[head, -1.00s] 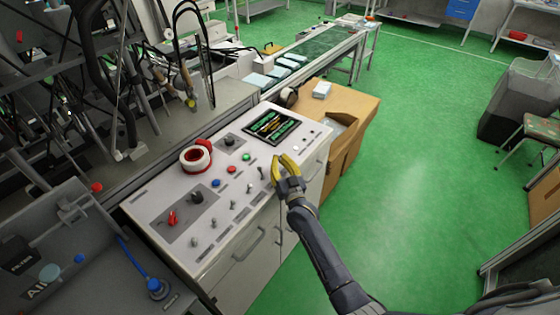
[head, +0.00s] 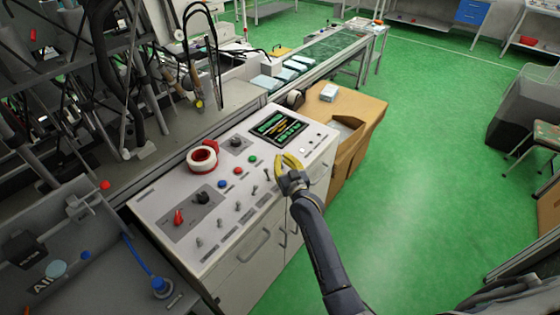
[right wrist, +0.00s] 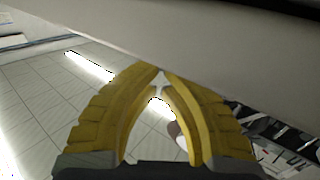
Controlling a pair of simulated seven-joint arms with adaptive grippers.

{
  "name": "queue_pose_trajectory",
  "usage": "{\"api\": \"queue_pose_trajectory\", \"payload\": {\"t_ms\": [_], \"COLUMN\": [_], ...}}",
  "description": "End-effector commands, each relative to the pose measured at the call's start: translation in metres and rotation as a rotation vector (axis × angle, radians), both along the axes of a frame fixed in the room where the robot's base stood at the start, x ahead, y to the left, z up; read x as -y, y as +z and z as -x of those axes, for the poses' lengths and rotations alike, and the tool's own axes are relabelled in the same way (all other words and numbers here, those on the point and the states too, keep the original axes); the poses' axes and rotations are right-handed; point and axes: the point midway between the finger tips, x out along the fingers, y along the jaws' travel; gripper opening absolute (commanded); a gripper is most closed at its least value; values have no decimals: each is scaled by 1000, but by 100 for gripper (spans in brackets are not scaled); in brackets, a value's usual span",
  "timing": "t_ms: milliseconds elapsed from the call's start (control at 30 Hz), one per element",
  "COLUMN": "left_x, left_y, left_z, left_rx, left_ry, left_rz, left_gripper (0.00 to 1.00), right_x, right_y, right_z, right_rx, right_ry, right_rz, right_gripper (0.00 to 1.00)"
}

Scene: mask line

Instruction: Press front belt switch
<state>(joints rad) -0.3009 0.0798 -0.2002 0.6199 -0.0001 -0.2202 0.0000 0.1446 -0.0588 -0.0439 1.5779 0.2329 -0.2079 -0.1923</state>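The light grey control panel (head: 165,205) sits on a cabinet at the centre of the head view. Several small silver toggle switches stand along its front side, one of them the toggle nearest my gripper (head: 267,174). Their labels are too small to read, so I cannot tell which is the front belt switch. My right gripper (head: 283,161) has yellow fingers and is at the panel's right front edge, just right of that toggle. Contact cannot be made out. In the right wrist view its fingertips (right wrist: 161,74) meet with nothing visible between them. My left gripper is out of view.
The green floor (head: 420,200) on the right is open.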

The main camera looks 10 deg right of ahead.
Motion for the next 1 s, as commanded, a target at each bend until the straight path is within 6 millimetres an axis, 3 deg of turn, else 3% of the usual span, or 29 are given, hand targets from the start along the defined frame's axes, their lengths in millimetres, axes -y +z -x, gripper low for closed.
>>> {"api": "queue_pose_trajectory", "payload": {"t_ms": [367, 1000], "left_x": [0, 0], "left_y": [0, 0], "left_z": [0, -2], "left_rx": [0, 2], "left_ry": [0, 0], "left_rz": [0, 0], "left_gripper": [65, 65], "right_x": [-4, -3], "right_y": [3, 32], "right_z": [12, 113], "right_rx": [0, 0], "right_ry": [7, 17], "right_rz": [0, 1], "right_gripper": [0, 0]}}
